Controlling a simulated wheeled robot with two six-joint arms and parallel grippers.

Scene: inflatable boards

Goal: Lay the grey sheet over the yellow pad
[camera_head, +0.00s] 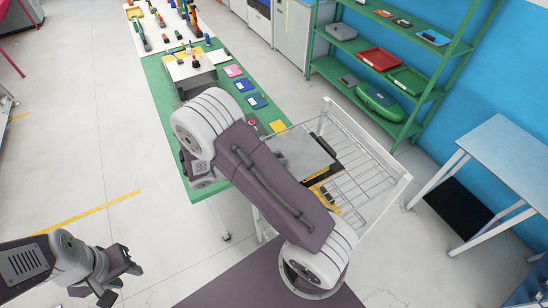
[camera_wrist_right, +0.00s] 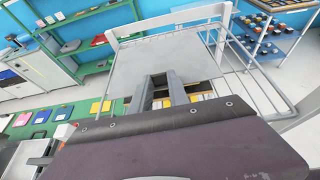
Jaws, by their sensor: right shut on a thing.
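The grey sheet (camera_head: 300,152) is a flat, thin panel above the white wire rack, and it fills the upper middle of the right wrist view (camera_wrist_right: 165,55). My right gripper (camera_wrist_right: 168,84) is shut on the sheet's near edge; my arm hides it in the head view. A yellow thing with dark parts (camera_head: 325,196), perhaps the yellow pad, shows partly below the sheet on the rack. The sheet and my arm hide the rest, and I cannot tell whether sheet and pad touch. My left gripper (camera_head: 118,281) is open and empty over the floor at the lower left.
The white wire rack (camera_head: 375,189) stands beside the green table (camera_head: 158,88), which holds several small coloured items and a grey box. A green shelf (camera_head: 395,131) with trays is behind, and a pale blue table (camera_head: 505,150) stands at right.

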